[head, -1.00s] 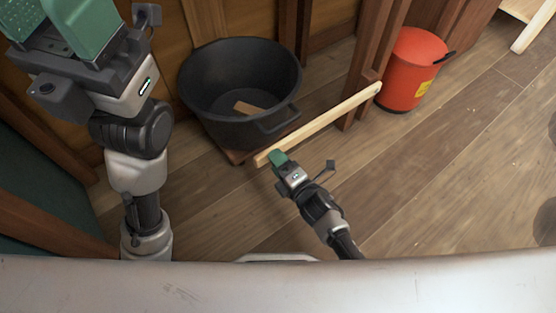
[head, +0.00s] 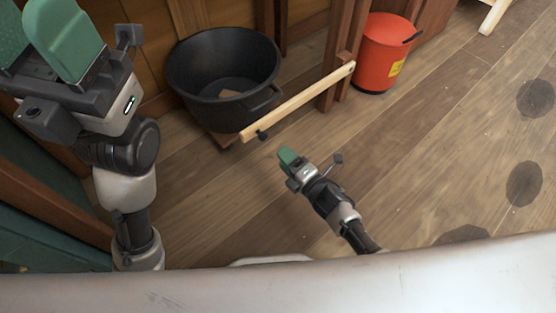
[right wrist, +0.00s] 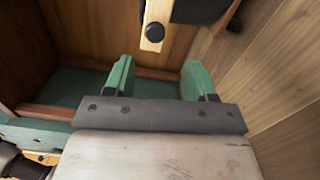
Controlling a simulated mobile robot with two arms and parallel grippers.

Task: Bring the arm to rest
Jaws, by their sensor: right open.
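My right gripper (head: 287,158) is open and empty above the wooden floor, its green fingers pointing up and left in the head view. It stands clear of the near end of a pale wooden bar (head: 300,101), which has a black knob (head: 262,135) on it. In the right wrist view the open green fingers (right wrist: 158,75) have nothing between them, and the bar's end with the knob (right wrist: 155,32) is beyond them. My left gripper (head: 38,35) is raised large at the upper left. Its two green fingers are apart with nothing seen between them.
A black tub (head: 222,80) with a handle stands behind the bar against the wooden wall. Dark round patches (head: 524,184) mark the floor at right. The floor (head: 420,140) between is clear.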

